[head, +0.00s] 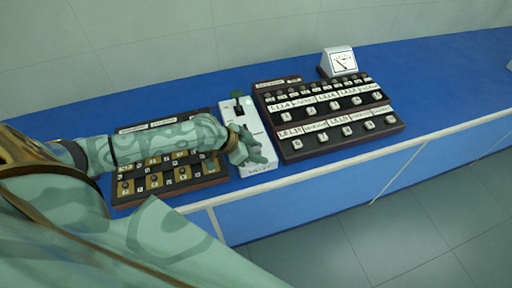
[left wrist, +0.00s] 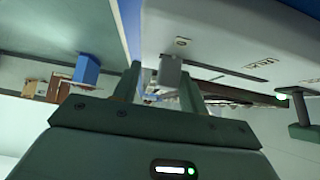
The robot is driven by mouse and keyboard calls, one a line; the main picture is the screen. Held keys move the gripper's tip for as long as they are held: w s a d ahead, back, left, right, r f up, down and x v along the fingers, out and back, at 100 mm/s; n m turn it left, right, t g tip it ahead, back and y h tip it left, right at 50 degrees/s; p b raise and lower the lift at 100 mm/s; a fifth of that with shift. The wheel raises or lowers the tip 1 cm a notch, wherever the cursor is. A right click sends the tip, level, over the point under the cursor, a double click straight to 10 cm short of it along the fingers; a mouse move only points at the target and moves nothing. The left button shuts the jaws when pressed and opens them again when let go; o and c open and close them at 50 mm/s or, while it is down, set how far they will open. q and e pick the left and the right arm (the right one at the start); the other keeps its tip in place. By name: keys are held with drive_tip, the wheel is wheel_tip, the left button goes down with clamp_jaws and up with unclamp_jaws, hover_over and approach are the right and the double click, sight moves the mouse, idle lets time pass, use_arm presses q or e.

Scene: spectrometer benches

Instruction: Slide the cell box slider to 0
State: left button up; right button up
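The cell box, a narrow white box (head: 257,127), stands on the blue bench between two dark panels. A dark green knob (head: 237,94) stands up at its far end. My left gripper (head: 247,150) is over the near part of the box and hides some of its top. In the left wrist view the white face of the box (left wrist: 225,38) fills the upper right, with dark slots and small labels. A pale grey block (left wrist: 170,70), apparently the slider handle, shows between the parted fingers of my left gripper (left wrist: 160,88). I cannot tell whether they touch it. My right gripper is out of view.
A dark panel with brass-coloured keys (head: 150,183) lies left of the box, partly under my left arm. A larger panel with white keys (head: 335,138) lies close on the right. A white meter (head: 341,61) stands behind it. The blue bench top (head: 440,85) is clear at right.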

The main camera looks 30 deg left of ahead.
use_arm(q)
drive_tip(key=shift+a+r, duration=0.1)
drive_tip(key=shift+a+r, duration=0.15)
drive_tip(key=p+v, duration=0.3)
drive_tip(key=v, duration=1.2)
drive_tip(key=shift+s+r, duration=0.35)
drive_tip(key=shift+f, duration=0.1)
